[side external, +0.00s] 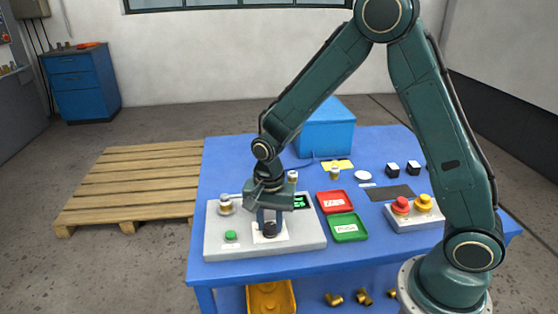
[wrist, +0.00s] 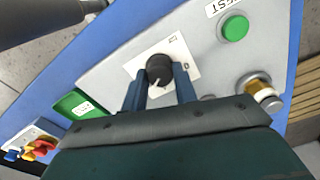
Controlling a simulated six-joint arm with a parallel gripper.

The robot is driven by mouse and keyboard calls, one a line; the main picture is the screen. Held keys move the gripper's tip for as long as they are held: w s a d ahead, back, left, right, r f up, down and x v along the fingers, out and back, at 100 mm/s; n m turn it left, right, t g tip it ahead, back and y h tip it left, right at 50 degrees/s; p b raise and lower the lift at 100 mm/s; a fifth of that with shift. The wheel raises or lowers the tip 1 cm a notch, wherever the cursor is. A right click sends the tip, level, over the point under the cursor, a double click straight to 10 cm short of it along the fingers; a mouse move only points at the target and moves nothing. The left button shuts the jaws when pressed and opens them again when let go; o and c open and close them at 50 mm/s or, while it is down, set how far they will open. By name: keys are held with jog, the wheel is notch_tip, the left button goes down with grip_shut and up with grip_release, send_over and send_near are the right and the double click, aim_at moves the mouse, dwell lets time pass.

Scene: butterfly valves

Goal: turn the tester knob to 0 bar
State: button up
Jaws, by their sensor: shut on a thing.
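The tester (side external: 220,248) is a light grey panel on the blue table. Its black knob (wrist: 159,66) sits on a white label plate with a white pointer mark on it; the scale is too small to read. My gripper (side external: 269,222) points down over the knob, with a finger on each side of it. In the wrist view the two blue fingers (wrist: 160,80) are closed on the knob. A green button (side external: 231,236) labelled TEST is beside the knob, and a brass valve fitting (side external: 225,204) stands at the panel's back left. The green display (side external: 300,201) is partly hidden by my gripper.
A red tray (side external: 334,202) and a green tray (side external: 348,227) lie right of the tester. A box with red and yellow buttons (side external: 414,211) is farther right. A blue bin (side external: 326,128) stands behind. A wooden pallet (side external: 133,186) is on the floor at left.

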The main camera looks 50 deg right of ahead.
jog(key=shift+n, duration=0.4)
jog(key=n, duration=1.7)
jog(key=shift+n, duration=0.3)
jog(key=n, duration=0.5)
jog(key=shift+n, duration=0.3)
jog(key=o, duration=1)
jog(key=shift+c, duration=0.2)
